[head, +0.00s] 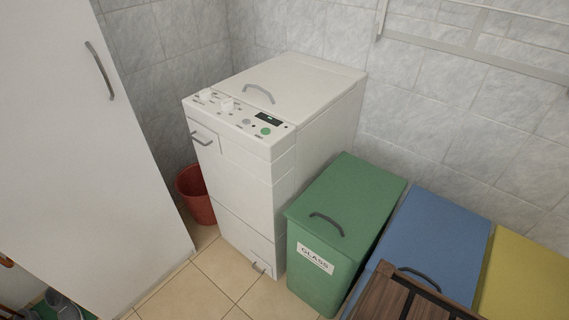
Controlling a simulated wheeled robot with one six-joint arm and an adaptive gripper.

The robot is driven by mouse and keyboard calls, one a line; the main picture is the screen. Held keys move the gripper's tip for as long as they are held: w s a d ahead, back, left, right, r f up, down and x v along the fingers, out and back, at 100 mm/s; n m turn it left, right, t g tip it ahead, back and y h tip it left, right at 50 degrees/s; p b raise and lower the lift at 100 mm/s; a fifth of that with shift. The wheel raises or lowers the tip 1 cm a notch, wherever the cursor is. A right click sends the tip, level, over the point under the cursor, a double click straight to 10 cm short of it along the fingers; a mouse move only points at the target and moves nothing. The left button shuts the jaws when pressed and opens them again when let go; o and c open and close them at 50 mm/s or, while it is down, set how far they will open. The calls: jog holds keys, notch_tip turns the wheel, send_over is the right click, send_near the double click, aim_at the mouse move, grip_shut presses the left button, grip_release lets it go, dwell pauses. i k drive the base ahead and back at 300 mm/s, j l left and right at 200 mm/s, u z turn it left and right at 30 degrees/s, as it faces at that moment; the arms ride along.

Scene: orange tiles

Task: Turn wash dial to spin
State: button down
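A white top-loading washing machine (300,85) stands against the tiled wall in the middle of the head view. Its control panel (238,116) is on the top front edge. Two white knobs, a left one (205,95) and a right one (226,104), sit at the panel's left end. A dark display (269,119) and a round green button (266,131) are at its right. The labels around the knobs are too small to read, so I cannot tell which is the wash dial or its setting. My gripper is not in view.
A tall white cabinet (80,150) stands at the left. A red bucket (196,196) is between it and the machine. Green (345,205), blue (435,240) and yellow (525,280) lidded bins line the right. A brown wooden piece (405,300) is at the bottom. Tiled floor (190,295) is free in front.

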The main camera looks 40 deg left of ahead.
aim_at(205, 94)
jog(key=u, duration=1.45)
